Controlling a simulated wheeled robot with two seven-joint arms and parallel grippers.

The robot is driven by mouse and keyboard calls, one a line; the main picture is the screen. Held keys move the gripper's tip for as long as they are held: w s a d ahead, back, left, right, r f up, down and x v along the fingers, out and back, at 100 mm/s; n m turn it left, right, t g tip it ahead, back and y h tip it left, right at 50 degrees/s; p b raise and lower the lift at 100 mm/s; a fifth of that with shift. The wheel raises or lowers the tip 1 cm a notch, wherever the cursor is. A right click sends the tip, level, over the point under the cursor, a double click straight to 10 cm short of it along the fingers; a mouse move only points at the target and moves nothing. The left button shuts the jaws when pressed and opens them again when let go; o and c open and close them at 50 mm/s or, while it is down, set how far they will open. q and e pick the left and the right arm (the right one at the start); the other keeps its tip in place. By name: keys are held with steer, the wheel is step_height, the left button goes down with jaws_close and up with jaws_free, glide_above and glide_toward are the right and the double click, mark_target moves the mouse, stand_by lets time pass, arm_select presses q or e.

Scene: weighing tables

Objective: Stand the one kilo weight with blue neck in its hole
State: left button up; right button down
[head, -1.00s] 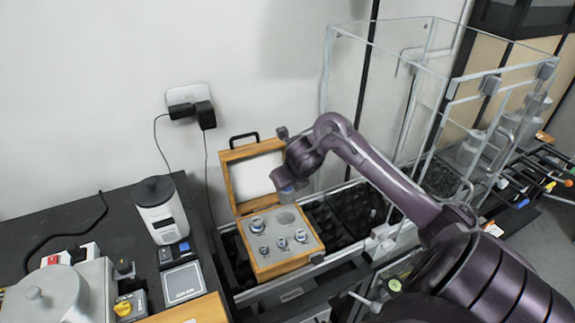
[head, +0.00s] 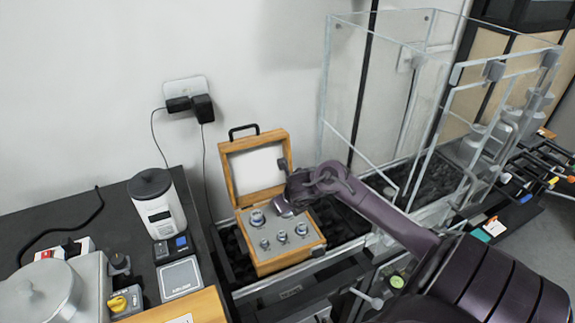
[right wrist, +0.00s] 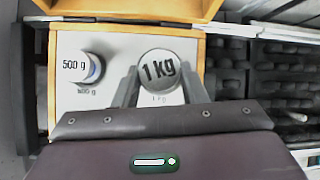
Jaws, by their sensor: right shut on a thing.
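The one kilo weight (right wrist: 160,70) shows its round metal top, marked "1 kg", between the two fingers of my right gripper (right wrist: 160,90). The right gripper is shut on it. In the head view the right gripper (head: 284,207) is low over the back right of the open wooden weight box (head: 285,262), where the large hole is. The gripper hides that hole, and the weight's neck and base are hidden too. I cannot tell whether the weight touches the bottom of the hole. My left gripper is not in view.
The 500 g weight (right wrist: 92,68) stands left of the held weight, with several smaller ones in front. The box's lid (head: 255,170) stands open behind. A glass draft shield (head: 400,110) is to the right; a white grinder-like device (head: 157,205) is to the left.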

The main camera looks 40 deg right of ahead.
steer(key=c, duration=1.3)
jaws_free()
steer(key=shift+s+a+f, duration=0.15)
steer(key=shift+s+f, duration=0.05)
steer(key=shift+f, duration=0.05)
steer(key=o, duration=0.4)
steer(key=shift+o, duration=0.2)
steer(key=shift+r, duration=0.1)
steer(key=p+v, duration=0.3)
steer(key=v, duration=0.9)
